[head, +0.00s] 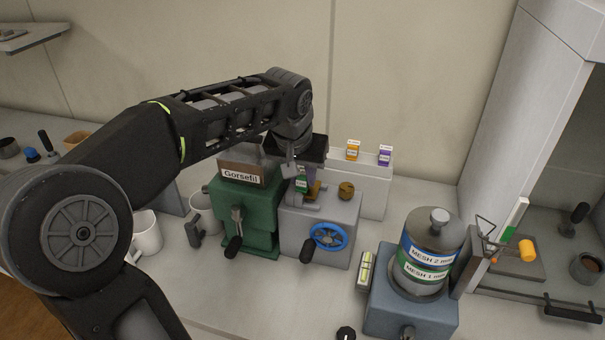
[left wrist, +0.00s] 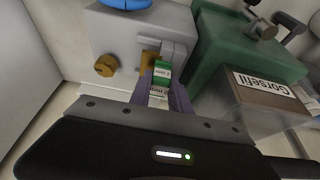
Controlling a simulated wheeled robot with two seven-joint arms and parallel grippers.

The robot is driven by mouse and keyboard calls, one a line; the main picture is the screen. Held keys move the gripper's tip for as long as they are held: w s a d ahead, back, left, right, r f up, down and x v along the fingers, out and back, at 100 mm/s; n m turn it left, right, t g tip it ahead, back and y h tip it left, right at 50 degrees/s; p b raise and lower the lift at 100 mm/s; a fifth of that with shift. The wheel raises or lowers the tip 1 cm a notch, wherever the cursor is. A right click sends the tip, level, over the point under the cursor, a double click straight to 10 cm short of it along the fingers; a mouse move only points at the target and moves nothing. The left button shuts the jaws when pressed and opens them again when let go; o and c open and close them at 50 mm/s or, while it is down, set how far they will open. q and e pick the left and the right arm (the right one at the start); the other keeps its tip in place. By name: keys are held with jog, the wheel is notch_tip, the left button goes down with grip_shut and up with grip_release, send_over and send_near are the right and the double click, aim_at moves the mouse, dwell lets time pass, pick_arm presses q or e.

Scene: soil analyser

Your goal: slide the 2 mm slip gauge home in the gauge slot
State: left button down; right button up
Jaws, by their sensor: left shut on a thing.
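My left gripper (head: 307,177) points down over the top of the grey machine (head: 312,228) with the blue handwheel. It is shut on a slip gauge with a green label (head: 301,185). In the left wrist view the gauge (left wrist: 162,73) sticks out beyond the fingers (left wrist: 161,95), beside a brass block (left wrist: 148,60) and grey metal parts on the machine's top. The gauge slot seems to be there, but the gauge and fingers cover it. I cannot tell how far in the gauge sits or read its size. My right gripper is not in view.
The green machine (head: 245,215) with the Gorsefil hopper stands close on the left. A brass knob (head: 346,190) sits on the grey machine's top. Behind, a white ledge (head: 374,187) holds orange (head: 352,150) and purple (head: 385,155) labelled pieces. The sieve stack (head: 425,255) stands front right.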

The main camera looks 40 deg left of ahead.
pick_arm(q)
jog(key=c, duration=1.1)
grip_release()
jog(key=shift+c, duration=0.2)
jog(key=v, duration=0.7)
jog(key=shift+r+b, duration=0.3)
jog(key=shift+s+d, duration=0.1)
jog(key=shift+s, duration=0.05)
